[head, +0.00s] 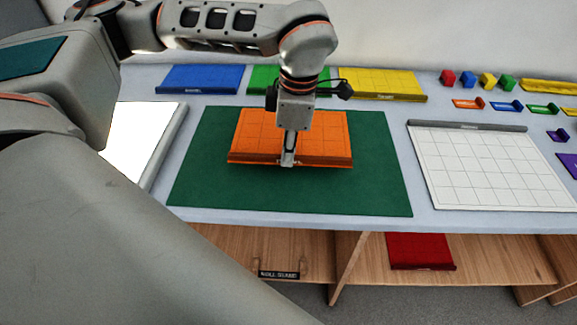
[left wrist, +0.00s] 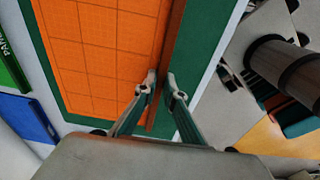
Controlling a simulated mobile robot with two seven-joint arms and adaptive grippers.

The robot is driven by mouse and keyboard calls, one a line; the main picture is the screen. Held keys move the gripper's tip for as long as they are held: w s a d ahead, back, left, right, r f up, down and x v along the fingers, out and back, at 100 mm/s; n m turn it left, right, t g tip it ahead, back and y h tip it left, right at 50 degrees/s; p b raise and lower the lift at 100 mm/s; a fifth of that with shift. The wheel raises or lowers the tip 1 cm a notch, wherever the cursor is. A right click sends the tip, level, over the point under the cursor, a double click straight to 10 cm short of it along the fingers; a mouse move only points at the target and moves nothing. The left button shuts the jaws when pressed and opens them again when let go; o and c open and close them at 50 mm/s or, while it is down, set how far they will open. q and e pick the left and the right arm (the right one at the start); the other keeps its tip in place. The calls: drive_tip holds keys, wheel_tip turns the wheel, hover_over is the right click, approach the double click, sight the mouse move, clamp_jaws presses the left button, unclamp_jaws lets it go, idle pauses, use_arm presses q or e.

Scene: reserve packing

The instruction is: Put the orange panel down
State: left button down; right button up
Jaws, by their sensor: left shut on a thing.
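The orange panel (head: 325,139) is a flat gridded board with a raised rail along its near edge. It is over the middle of the green mat (head: 380,197) in the head view. My left gripper (head: 288,160) points down and is shut on the near rail. In the left wrist view the two fingertips (left wrist: 160,92) stand on either side of the rail of the orange panel (left wrist: 90,50). I cannot tell whether the panel touches the mat or is slightly above it. My right gripper is not in view.
Blue (head: 200,78), green (head: 262,78) and yellow (head: 382,83) panels lie along the back. A white gridded panel (head: 490,170) lies right of the mat, with small coloured blocks beyond it. A white board (head: 140,140) is at left. A red panel (head: 420,250) is on the shelf below.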

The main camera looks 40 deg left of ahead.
sight(288, 177)
use_arm(q)
drive_tip(key=shift+f, duration=2.4)
drive_tip(key=shift+f, duration=0.15)
drive_tip(key=c, duration=2.1)
unclamp_jaws()
drive_tip(key=shift+c, duration=0.2)
drive_tip(key=r, duration=0.8)
drive_tip(key=d+r, duration=0.1)
drive_tip(key=r, duration=0.3)
drive_tip(key=shift+w+d+r, duration=0.1)
drive_tip(key=shift+w+r, duration=0.05)
drive_tip(key=shift+w, duration=0.05)
